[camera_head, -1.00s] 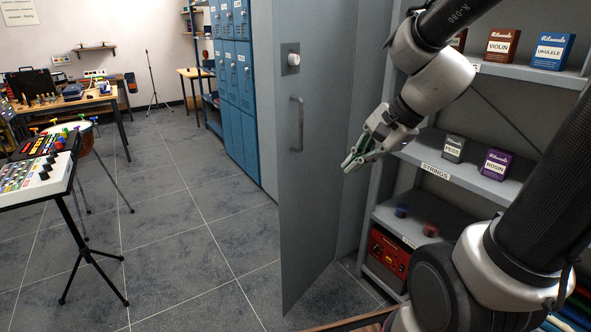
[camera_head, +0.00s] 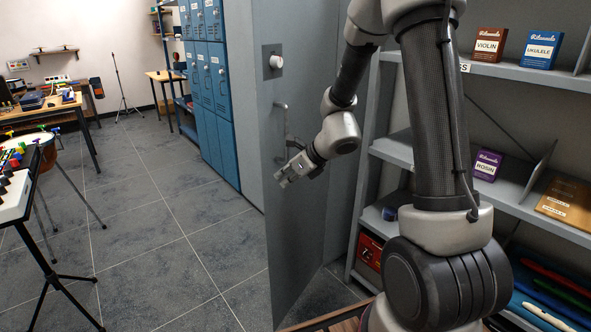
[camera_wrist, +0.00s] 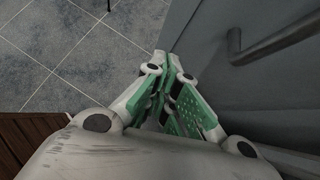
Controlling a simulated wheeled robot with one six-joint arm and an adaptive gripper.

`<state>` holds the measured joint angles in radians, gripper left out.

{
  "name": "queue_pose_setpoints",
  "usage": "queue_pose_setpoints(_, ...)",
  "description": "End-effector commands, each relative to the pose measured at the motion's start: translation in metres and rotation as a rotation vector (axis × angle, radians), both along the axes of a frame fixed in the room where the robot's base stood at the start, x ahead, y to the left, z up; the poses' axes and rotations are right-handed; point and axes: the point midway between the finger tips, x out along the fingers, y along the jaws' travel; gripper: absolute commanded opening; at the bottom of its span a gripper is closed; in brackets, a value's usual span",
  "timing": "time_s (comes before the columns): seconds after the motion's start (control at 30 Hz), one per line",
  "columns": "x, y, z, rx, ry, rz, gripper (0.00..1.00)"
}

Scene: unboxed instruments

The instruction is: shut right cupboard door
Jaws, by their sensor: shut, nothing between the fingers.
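A grey cupboard door (camera_head: 300,235) stands open at the left of the shelves in the head view. It has a bar handle (camera_head: 281,122) and a white knob (camera_head: 276,62) above it. My gripper (camera_head: 281,180) is in front of the door, a little below the handle, shut and empty. In the wrist view, the shut green-padded fingers (camera_wrist: 172,75) are beside the door face (camera_wrist: 215,60), and the handle (camera_wrist: 275,40) is to their right. I cannot tell whether the fingertips touch the door.
Open shelves (camera_head: 400,150) with a violin box (camera_head: 487,45), a ukulele box (camera_head: 540,48) and a rosin box (camera_head: 486,164) are at right. Blue lockers (camera_head: 215,95) stand beyond the door. A stand with a mixer (camera_head: 15,200) is at far left. The tiled floor (camera_head: 170,230) between is clear.

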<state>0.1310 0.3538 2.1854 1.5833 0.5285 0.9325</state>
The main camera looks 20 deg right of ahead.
Motion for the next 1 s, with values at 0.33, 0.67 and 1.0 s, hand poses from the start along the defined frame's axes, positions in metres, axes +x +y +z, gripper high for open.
queue_pose_setpoints(0.33,0.030,0.024,0.001,0.000,-0.001,0.002,0.00)
queue_pose_setpoints(0.67,0.031,0.025,0.001,0.000,-0.002,0.001,0.00)
queue_pose_setpoints(1.0,0.055,0.043,0.001,-0.003,-0.001,-0.050,0.00)
